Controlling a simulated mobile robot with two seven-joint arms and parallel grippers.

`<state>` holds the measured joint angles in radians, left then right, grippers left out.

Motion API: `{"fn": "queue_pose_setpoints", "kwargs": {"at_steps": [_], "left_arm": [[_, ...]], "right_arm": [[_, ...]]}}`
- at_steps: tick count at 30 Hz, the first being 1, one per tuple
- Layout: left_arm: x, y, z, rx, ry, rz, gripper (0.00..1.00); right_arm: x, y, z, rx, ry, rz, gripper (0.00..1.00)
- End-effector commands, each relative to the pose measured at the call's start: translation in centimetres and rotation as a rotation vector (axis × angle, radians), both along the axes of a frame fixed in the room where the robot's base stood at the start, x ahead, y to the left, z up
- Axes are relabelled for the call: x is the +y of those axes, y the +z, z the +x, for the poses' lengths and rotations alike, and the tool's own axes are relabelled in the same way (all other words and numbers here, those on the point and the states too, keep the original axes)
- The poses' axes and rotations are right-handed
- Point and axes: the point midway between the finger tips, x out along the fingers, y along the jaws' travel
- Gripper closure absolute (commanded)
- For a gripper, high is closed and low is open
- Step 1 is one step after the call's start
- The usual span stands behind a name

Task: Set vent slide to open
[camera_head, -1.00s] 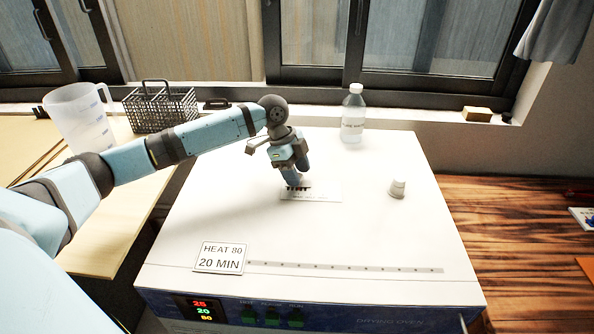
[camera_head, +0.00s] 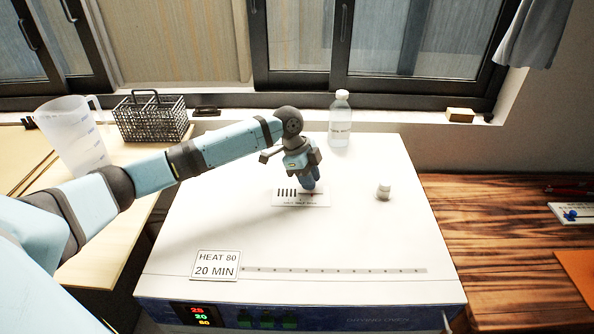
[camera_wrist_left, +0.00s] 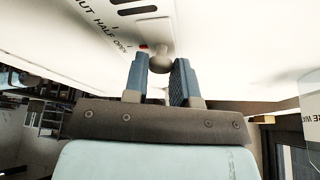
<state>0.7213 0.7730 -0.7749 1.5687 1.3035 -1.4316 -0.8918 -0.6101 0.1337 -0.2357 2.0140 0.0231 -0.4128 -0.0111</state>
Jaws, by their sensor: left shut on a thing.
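The vent plate (camera_head: 286,204) lies on the white oven top, with dark slots (camera_head: 286,193) uncovered on its left part. My left gripper (camera_head: 311,187) points down at the plate's right part and hides the slide knob in the head view. In the left wrist view, my left gripper (camera_wrist_left: 161,72) is shut on the round grey slide knob (camera_wrist_left: 159,60). The knob sits beside the OPEN end of the printed SHUT, HALF, OPEN scale (camera_wrist_left: 108,36). A small red mark (camera_wrist_left: 144,46) shows close to the knob. My right gripper is not in view.
A small white knob (camera_head: 383,191) stands to the right on the oven top (camera_head: 350,235). A bottle (camera_head: 340,122) stands at the back. A HEAT 80 20 MIN card (camera_head: 216,265) is at the front left. A jug (camera_head: 75,140) and wire basket (camera_head: 152,118) stand left.

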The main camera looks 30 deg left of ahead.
Motion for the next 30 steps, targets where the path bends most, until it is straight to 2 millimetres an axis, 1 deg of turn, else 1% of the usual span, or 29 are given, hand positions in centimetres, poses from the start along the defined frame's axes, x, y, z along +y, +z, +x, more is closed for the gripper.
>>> {"fn": "queue_pose_setpoints", "kwargs": {"at_steps": [1,3,8,9,12,20,23,26,30], "left_arm": [[-0.4,0.2,0.2,-0.007,-0.001,-0.005,1.00],[-0.4,0.1,0.2,-0.008,-0.001,-0.006,1.00],[-0.4,0.2,0.2,-0.009,-0.001,-0.007,1.00],[-0.5,0.2,0.2,-0.009,-0.001,-0.008,0.71],[-0.4,0.2,0.2,-0.008,-0.001,-0.007,0.50],[-0.3,0.1,0.2,-0.006,0.000,-0.004,0.50],[-0.1,0.6,0.2,-0.007,0.000,-0.004,0.50],[0.5,1.9,0.1,-0.008,0.001,-0.003,0.50],[1.5,4.6,0.0,-0.009,0.000,-0.004,0.50]], "right_arm": [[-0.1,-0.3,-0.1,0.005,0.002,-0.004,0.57],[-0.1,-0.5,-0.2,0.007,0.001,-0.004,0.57],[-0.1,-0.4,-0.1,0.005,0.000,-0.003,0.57],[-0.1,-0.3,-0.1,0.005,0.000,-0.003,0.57],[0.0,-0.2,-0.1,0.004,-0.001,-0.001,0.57],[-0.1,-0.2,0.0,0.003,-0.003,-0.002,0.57],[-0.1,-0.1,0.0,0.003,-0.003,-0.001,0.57],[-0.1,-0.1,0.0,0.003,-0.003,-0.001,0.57],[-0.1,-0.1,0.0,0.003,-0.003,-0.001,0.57]]}}
